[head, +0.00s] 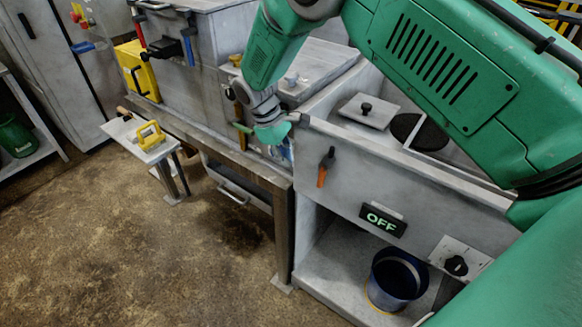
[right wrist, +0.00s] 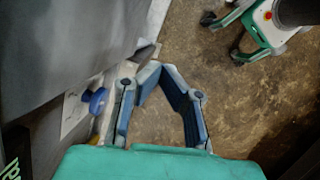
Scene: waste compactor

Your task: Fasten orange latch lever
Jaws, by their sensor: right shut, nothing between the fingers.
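The orange latch lever (head: 322,174) hangs down at a slight slant from a dark pivot on the grey front panel of the compactor (head: 352,190). My right gripper (head: 284,148) is left of the lever, near the panel's left corner, and apart from it. In the head view its fingers are small and partly hidden by its own wrist. In the right wrist view my right gripper (right wrist: 166,76) is shut and empty, its fingers bowed around a gap. I cannot make out the lever in that view. My left gripper is not in view.
A lit OFF sign (head: 383,220) and a black knob (head: 456,266) are right of the lever. A blue bin (head: 397,276) stands in the bay below. A small side table (head: 150,150) holds a yellow object (head: 150,134). The floor at left is clear.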

